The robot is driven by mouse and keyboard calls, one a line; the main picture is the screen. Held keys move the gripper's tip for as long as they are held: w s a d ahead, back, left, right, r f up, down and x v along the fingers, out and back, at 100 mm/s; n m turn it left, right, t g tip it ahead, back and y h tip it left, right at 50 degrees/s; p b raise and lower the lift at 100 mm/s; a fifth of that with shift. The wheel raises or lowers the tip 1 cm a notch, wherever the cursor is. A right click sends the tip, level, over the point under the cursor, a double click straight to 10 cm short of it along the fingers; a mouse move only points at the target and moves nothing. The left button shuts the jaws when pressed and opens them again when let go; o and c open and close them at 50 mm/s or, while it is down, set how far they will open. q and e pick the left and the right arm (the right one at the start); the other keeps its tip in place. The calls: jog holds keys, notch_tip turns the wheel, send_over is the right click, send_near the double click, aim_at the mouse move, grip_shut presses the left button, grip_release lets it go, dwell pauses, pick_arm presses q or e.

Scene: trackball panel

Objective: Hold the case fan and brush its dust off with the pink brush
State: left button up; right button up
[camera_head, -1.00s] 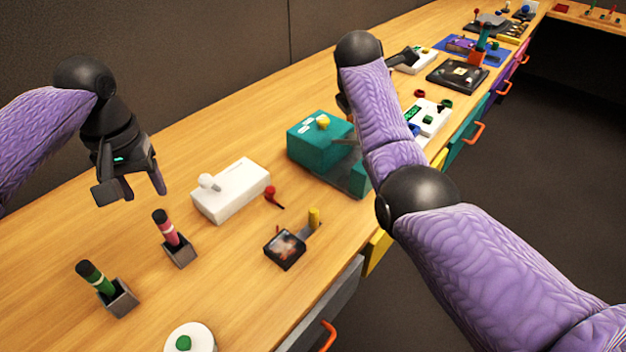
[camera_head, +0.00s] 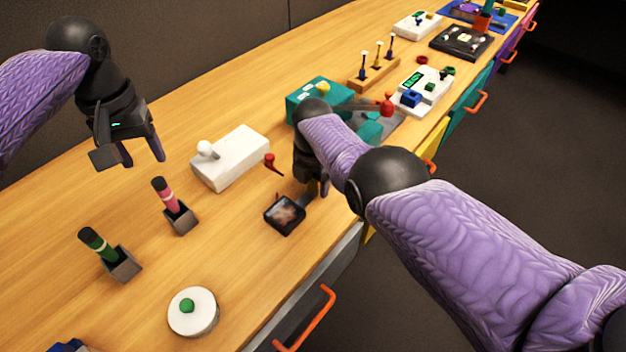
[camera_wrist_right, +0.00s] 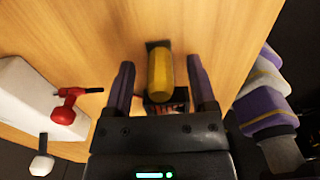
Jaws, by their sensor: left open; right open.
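The case fan (camera_head: 285,214) is a small dark square with a dusty-looking face, lying on the wooden table. Its yellow handle (camera_wrist_right: 160,75) shows upright between my right gripper's fingers in the right wrist view. My right gripper (camera_head: 313,190) is open around the handle, with a gap on each side; the fan body (camera_wrist_right: 165,104) is partly hidden by the gripper there. The pink brush (camera_head: 166,194) stands tilted in a grey holder (camera_head: 182,220). My left gripper (camera_head: 140,157) is open and empty above the table, behind the pink brush.
A green brush (camera_head: 97,243) stands in another grey holder (camera_head: 122,265). A white box (camera_head: 231,158) with a knob, a red part (camera_head: 272,162) and a teal device (camera_head: 318,98) lie behind the fan. A round white base (camera_head: 194,312) with a green knob sits in front.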

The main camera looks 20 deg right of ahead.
jog(key=shift+f, duration=0.15)
grip_shut()
dwell(0.4)
